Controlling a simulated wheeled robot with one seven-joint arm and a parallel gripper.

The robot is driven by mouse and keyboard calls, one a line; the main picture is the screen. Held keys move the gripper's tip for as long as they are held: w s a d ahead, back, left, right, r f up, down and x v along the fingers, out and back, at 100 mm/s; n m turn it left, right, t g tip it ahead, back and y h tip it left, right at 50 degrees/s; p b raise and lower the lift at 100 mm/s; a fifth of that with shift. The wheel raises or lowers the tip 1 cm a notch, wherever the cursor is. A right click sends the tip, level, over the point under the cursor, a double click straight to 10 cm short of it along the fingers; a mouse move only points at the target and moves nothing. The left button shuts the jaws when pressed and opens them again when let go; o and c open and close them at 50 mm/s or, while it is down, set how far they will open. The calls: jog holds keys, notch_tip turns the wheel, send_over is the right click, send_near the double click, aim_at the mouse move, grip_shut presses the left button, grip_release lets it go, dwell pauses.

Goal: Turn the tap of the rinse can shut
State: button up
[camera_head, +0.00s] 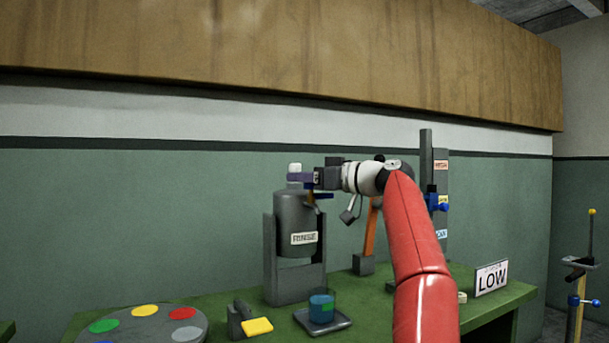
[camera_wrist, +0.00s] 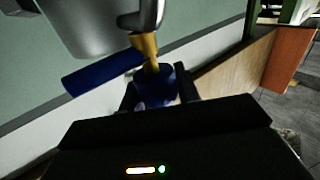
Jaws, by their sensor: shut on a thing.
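The rinse can (camera_head: 297,222) is a grey cylinder with a white label, held upright in a grey stand on the green bench. Its tap (camera_head: 311,198) shows small, with gold and blue parts, partly hidden by my gripper (camera_head: 306,179), which is at the can's upper right. The handle's other end sticks out to the left, past a gold stem (camera_wrist: 149,46). The handle's exact angle to the spout is hard to tell.
A cup of blue liquid (camera_head: 321,308) stands on a dark tray (camera_head: 323,325) below the can. A paint palette (camera_head: 150,326), a yellow sponge-like block (camera_head: 257,326) and a LOW sign (camera_head: 491,278) are on the bench. A dark post (camera_head: 427,160) stands behind my arm.

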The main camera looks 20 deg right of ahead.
jog(key=shift+f, duration=0.15)
dwell(0.5)
jog(key=o, duration=1)
jog(key=shift+w+a, duration=0.1)
jog(key=b+v, duration=0.1)
jog(key=v, duration=0.7)
jog(key=shift+w+b, duration=0.1)
jog(key=shift+b, duration=0.2)
